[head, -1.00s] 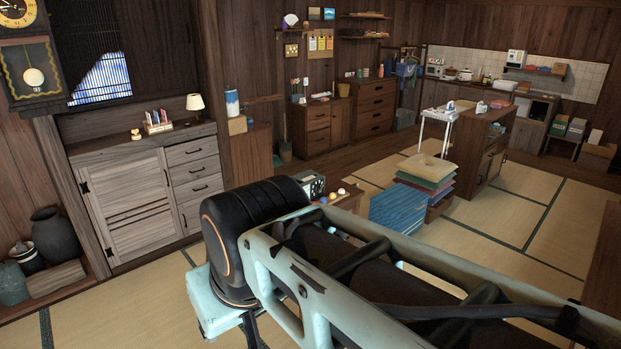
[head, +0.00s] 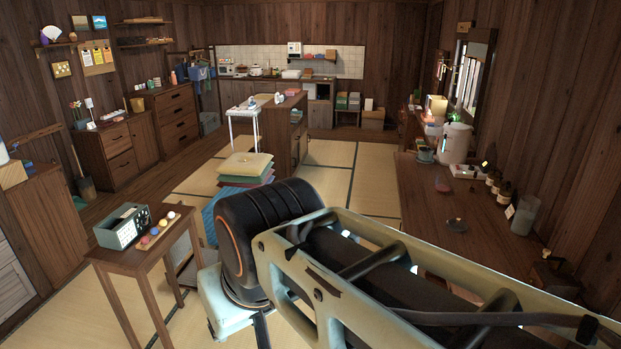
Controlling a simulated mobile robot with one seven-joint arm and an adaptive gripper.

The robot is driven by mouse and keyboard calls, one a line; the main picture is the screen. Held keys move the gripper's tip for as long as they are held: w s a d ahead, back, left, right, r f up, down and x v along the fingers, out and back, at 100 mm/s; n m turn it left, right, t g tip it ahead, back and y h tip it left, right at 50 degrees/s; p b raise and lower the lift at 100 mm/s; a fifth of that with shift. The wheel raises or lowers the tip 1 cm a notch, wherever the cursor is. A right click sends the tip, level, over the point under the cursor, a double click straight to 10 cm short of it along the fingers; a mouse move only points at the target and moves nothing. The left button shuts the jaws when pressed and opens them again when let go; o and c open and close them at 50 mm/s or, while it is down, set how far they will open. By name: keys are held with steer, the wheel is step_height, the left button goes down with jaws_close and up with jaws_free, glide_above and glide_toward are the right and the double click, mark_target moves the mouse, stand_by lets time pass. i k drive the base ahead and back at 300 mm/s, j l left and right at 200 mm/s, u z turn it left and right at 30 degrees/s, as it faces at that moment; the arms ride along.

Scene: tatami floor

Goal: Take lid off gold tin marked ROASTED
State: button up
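I cannot make out a gold tin marked ROASTED in the head view. A small yellowish container (head: 437,105) stands at the far end of the wooden counter at the right, but I can read no label on it. Several small dark jars (head: 504,191) with pale tags stand along the wall side of that counter, too small to read. My arm crosses the lower middle of the view and hides part of the floor and counter. My gripper is not in view.
The long wooden counter (head: 432,205) holds a white cylindrical vessel (head: 455,143) and a glass jar (head: 525,214). A small table (head: 146,262) with a radio-like box (head: 122,225) stands at the left. Stacked cushions (head: 244,166) sit on the tatami. Open tatami (head: 376,188) lies beyond my arm.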

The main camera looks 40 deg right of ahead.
mark_target(499, 181)
steer(key=z, duration=1.3)
steer(key=i+l+z, duration=0.1)
steer(key=z, duration=1.1)
steer(key=i+j, duration=0.1)
steer(key=i, duration=0.45)
steer(key=i+j, duration=0.1)
steer(key=i, duration=0.5)
steer(key=j+z, duration=0.1)
steer(key=j, duration=0.2)
steer(key=k+j+z, duration=0.25)
steer(key=k+j, duration=0.2)
steer(key=j, duration=0.2)
steer(key=k+j+z, duration=0.2)
steer(key=k+j, duration=0.2)
steer(key=j, duration=0.15)
steer(key=i+j+z, duration=0.1)
steer(key=j, duration=0.3)
steer(key=i+j+z, duration=0.15)
steer(key=i+j, duration=0.15)
steer(key=j, duration=0.1)
